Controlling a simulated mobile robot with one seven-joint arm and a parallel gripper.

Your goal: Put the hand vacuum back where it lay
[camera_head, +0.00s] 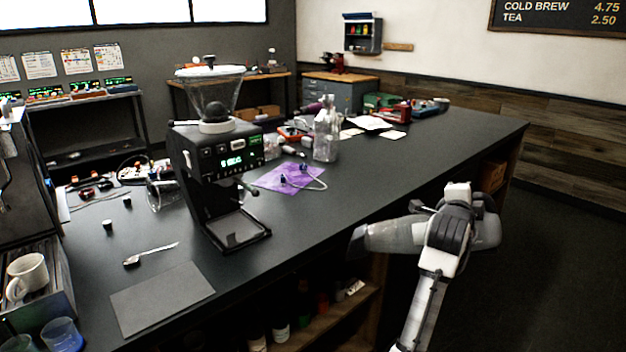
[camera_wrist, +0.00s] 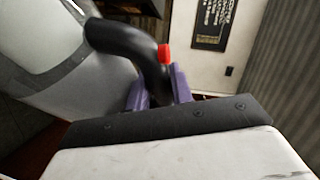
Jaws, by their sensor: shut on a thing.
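The hand vacuum shows close up in the wrist view, with a curved black handle (camera_wrist: 128,42), a red button (camera_wrist: 165,53) and a large grey body at the left. My gripper (camera_wrist: 160,90) has its purple fingers shut on the black handle. In the head view, the hand vacuum's grey body (camera_head: 385,239) appears beside my arm, in front of the counter's near edge and to the right of the grinder. My fingers are not clear in the head view. I cannot tell which spot on the counter it came from.
A black grinder (camera_head: 218,160) stands on the dark counter (camera_head: 400,150). Behind it are a purple cloth (camera_head: 288,178), a clear bottle (camera_head: 326,135) and small parts. A grey mat (camera_head: 162,298) and a spoon lie at the left. The counter's right part has free room.

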